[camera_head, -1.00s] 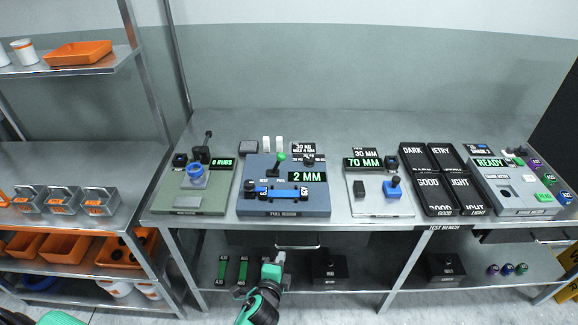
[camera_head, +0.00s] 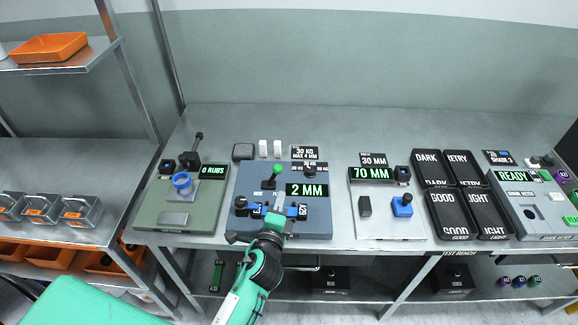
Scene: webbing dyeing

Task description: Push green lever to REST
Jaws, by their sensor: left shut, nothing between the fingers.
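The green-knobbed lever (camera_head: 277,170) stands on the blue-grey pull fixture (camera_head: 323,216), behind the blue clamp bar and left of the display reading 2 MM (camera_head: 307,190). Its dark stem leans a little to the right. The small labels beside it are too small to read. My left gripper (camera_head: 274,219) is shut and empty, over the front middle of the fixture, in front of the lever and apart from it. It hides part of the clamp bar (camera_head: 291,210); whether it touches the bar I cannot tell. My right gripper is not in view.
Left of the fixture is a green rub tester (camera_head: 150,216) with a black lever. To its right are a pale 70 MM gauge (camera_head: 390,226), black trays (camera_head: 453,231) and a READY console (camera_head: 540,212). Behind the fixtures the bench top (camera_head: 330,122) is mostly clear.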

